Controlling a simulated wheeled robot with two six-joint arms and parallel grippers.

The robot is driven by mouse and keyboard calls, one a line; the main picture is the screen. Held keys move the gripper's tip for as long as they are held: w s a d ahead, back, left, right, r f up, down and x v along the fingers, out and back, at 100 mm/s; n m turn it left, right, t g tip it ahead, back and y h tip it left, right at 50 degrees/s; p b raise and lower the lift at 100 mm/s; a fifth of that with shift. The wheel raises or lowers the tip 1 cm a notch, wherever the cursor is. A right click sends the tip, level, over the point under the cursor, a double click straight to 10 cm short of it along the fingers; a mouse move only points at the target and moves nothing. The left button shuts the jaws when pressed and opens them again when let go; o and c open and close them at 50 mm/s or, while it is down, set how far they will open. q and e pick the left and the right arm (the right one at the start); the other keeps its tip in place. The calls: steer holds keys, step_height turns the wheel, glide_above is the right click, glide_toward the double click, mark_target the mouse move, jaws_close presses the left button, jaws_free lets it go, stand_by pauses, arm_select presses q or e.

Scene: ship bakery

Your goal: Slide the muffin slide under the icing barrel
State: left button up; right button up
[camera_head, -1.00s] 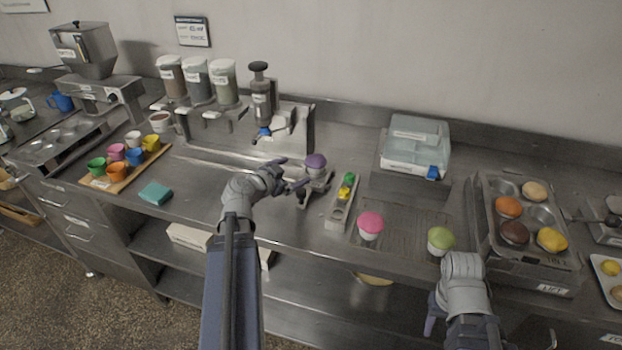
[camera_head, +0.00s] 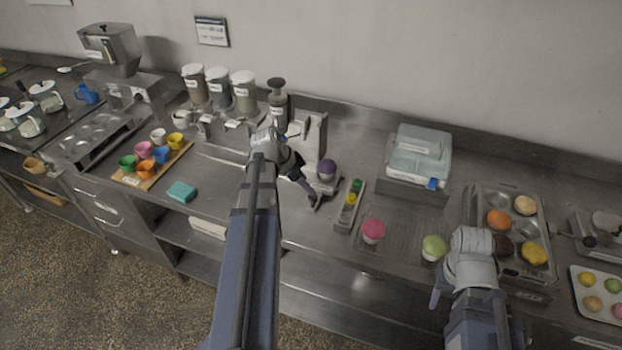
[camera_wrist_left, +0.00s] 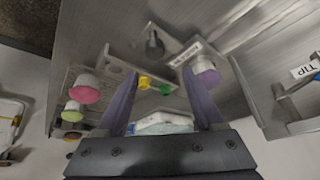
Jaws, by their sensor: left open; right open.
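The purple-topped muffin (camera_head: 326,170) sits on the metal muffin slide (camera_head: 329,187), to the right of the dispenser. The icing barrel (camera_head: 278,98) with its dark cap stands upright on the dispenser, left of and behind the muffin. My left gripper (camera_head: 308,186) is open at the left side of the slide. In the left wrist view its fingers (camera_wrist_left: 162,78) are apart, with a dark knob (camera_wrist_left: 154,46) ahead between them. The purple muffin (camera_wrist_left: 205,73) is close by the right finger; contact cannot be told. My right gripper (camera_head: 438,292) is open and empty at the front edge, partly hidden by its wrist.
A narrow topping tray (camera_head: 343,215) stands right of the slide. Pink (camera_head: 373,230) and green (camera_head: 434,246) muffins stand on the counter. A clear-lidded box (camera_head: 418,155) and muffin tin (camera_head: 547,235) are further right. Jars (camera_head: 243,92) stand left of the barrel.

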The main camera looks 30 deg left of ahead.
mark_target(311, 197)
arm_select(q)
steer(key=shift+g, duration=0.6)
steer(key=b+x, duration=0.6)
steer(key=shift+s+f+b, duration=0.25)
steer(key=shift+f+b, duration=0.05)
steer(key=shift+f, duration=0.25)
arm_select(e)
step_height(311, 197, down, 5)
steer(key=shift+f, duration=0.2)
arm_select(q)
steer(key=shift+r, duration=0.1)
jaws_close()
stand_by(0.5)
